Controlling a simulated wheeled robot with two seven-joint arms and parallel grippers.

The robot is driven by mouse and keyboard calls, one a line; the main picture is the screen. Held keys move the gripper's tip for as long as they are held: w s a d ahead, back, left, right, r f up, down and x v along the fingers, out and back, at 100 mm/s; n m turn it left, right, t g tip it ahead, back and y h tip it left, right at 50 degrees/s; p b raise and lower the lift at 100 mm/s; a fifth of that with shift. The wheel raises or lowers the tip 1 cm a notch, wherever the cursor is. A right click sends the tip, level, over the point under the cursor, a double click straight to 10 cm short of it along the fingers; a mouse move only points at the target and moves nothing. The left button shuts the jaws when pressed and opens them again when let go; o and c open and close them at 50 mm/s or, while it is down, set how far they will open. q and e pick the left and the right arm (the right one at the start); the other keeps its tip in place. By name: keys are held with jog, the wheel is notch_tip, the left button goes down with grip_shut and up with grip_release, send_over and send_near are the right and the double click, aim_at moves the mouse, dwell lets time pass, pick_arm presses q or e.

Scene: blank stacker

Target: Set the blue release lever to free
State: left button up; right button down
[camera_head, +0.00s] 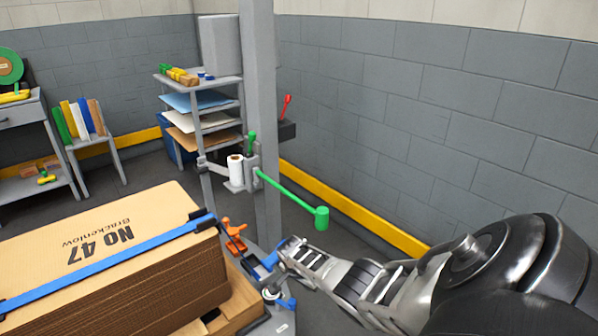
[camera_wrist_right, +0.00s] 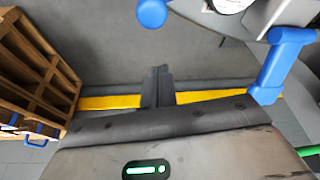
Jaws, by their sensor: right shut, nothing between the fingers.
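Two blue parts sit at the machine corner by the post in the head view, and I cannot tell which is the release lever. One blue piece (camera_head: 267,261) lies just left of my right gripper (camera_head: 284,251); a smaller blue handle (camera_head: 287,303) is below it, beside a grey round fitting. The right wrist view shows a bent blue bar (camera_wrist_right: 282,66) at the right and a rounded blue end (camera_wrist_right: 152,13) at the top. My right gripper (camera_wrist_right: 159,72) is shut and empty between them, with no clear contact visible. My left gripper is out of view.
A cardboard stack (camera_head: 90,265) with a blue strap fills the lower left. An orange clamp-like part (camera_head: 234,236) stands beside it. A grey post (camera_head: 263,130) rises behind, and a green-ended rod (camera_head: 290,195) sticks out above my right forearm. Shelves stand behind.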

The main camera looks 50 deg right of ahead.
jog(key=p+v, duration=0.4)
jog(key=v, duration=0.5)
jog(key=shift+w+a+r, duration=0.25)
jog(key=shift+r, duration=0.05)
jog(key=s+a+r+n+t+y, duration=0.1)
jog(key=s+a+n, duration=0.4)
jog(key=a, duration=0.4)
jog(key=s+a+r+n+t+y, duration=0.1)
jog(key=s+a+r+n, duration=0.15)
jog(key=a+n, duration=0.45)
jog(key=s+a+r+n+t+y, duration=0.1)
jog(key=s+a+r+n+y, duration=0.1)
jog(key=s+a+r+n, duration=0.75)
jog(key=w+a+f+m+t+y, duration=0.1)
jog(key=w+a+f+t+y, duration=0.2)
jog(key=a+t, duration=0.4)
jog(key=shift+w+a+f, duration=0.3)
jog(key=shift+w+a, duration=0.1)
jog(key=shift+w, duration=0.1)
